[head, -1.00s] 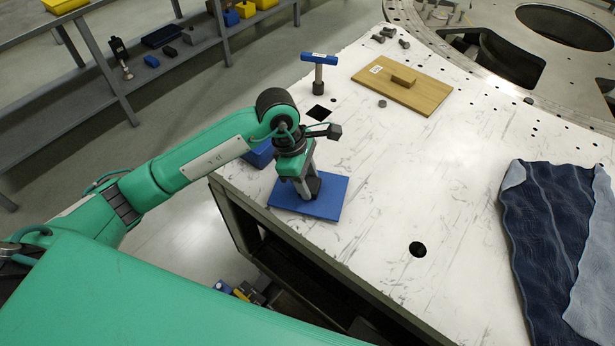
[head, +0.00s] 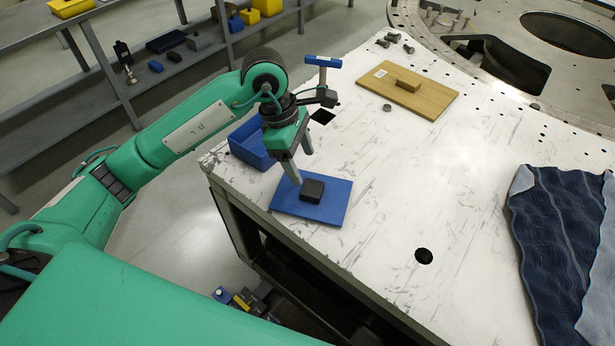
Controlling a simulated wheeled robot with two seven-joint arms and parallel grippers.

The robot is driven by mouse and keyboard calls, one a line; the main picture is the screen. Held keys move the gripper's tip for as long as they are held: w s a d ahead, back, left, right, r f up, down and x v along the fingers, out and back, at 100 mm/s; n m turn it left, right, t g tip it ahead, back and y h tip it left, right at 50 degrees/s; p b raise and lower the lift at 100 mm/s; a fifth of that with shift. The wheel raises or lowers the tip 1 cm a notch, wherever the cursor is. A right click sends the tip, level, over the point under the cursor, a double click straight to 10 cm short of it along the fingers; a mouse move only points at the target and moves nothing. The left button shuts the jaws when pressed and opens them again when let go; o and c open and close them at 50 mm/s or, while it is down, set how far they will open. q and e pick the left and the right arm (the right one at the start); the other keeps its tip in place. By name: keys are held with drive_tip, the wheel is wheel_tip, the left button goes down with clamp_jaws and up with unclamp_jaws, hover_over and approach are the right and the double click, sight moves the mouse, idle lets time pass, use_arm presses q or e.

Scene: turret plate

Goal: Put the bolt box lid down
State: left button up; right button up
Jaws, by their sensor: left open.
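The bolt box lid (head: 335,205) is a flat blue plate with a dark block handle (head: 312,190) on top. It lies on the white table top near the table's left edge. My left gripper (head: 299,169) is open and empty, above and just behind the handle, with its fingers pointing down. The open blue bolt box (head: 249,147) stands behind and left of the lid, partly hidden by my left arm. My right gripper is not in view.
A wooden board (head: 425,93) with a block handle lies at the back of the table (head: 400,185). A blue-topped tool (head: 323,62) stands behind my gripper. A dark blue cloth (head: 560,250) covers the right side. The table's middle is mostly clear.

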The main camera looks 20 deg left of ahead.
use_arm(q)
drive_tip(key=b+v, duration=0.1)
drive_tip(key=v, duration=0.3)
drive_tip(key=shift+r, duration=0.35)
drive_tip(key=shift+f, duration=0.1)
